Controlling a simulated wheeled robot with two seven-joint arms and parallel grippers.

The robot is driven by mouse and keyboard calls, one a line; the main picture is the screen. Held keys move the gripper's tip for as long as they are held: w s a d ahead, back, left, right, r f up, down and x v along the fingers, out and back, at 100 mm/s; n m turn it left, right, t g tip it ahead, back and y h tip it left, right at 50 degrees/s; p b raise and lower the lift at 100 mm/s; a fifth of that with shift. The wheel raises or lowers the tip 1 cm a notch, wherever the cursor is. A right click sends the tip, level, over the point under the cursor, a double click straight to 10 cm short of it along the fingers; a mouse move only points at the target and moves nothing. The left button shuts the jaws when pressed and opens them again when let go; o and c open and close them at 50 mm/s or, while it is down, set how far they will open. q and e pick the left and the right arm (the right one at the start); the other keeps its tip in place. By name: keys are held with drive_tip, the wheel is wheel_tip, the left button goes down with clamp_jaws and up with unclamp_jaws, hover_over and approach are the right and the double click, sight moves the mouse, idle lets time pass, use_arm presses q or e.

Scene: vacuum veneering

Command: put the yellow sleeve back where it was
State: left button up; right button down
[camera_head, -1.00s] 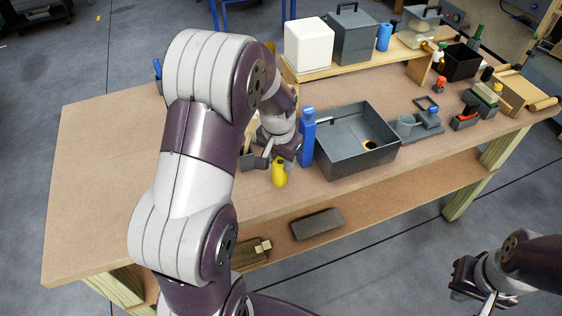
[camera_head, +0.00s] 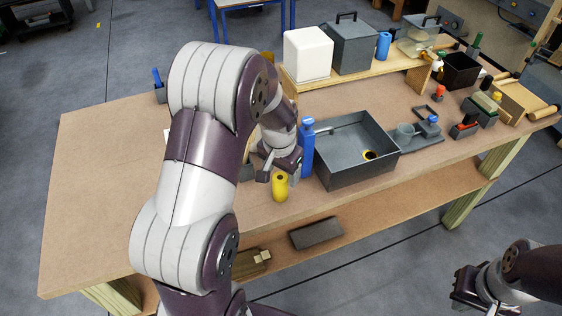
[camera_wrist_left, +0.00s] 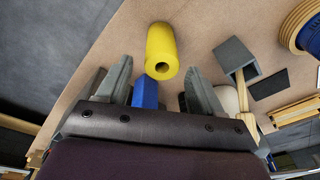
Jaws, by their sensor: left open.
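The yellow sleeve (camera_head: 280,188) stands upright near the front edge of the table, left of the blue bottle (camera_head: 308,150). Its open end faces up. In the left wrist view the sleeve (camera_wrist_left: 160,50) lies just beyond the gap between the fingertips, with its hole towards me. My left gripper (camera_head: 279,172) is open and empty beside the sleeve, low over the table. It also shows in the left wrist view (camera_wrist_left: 160,72) with its fingers spread. My right gripper (camera_head: 470,292) is at the lower right, away from the table; its jaws are unclear.
A wooden shelf (camera_head: 345,76) holds a white block (camera_head: 307,54) and a grey case. The table's left part (camera_head: 100,190) is clear.

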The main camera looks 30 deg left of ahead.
use_arm(q)
wheel_tip(320, 180, up, 10)
drive_tip(key=s, duration=0.2)
drive_tip(key=s+d+f, duration=0.7)
drive_tip(key=s+d, duration=0.1)
drive_tip(key=s, duration=0.3)
drive_tip(key=shift+s+n, duration=0.4)
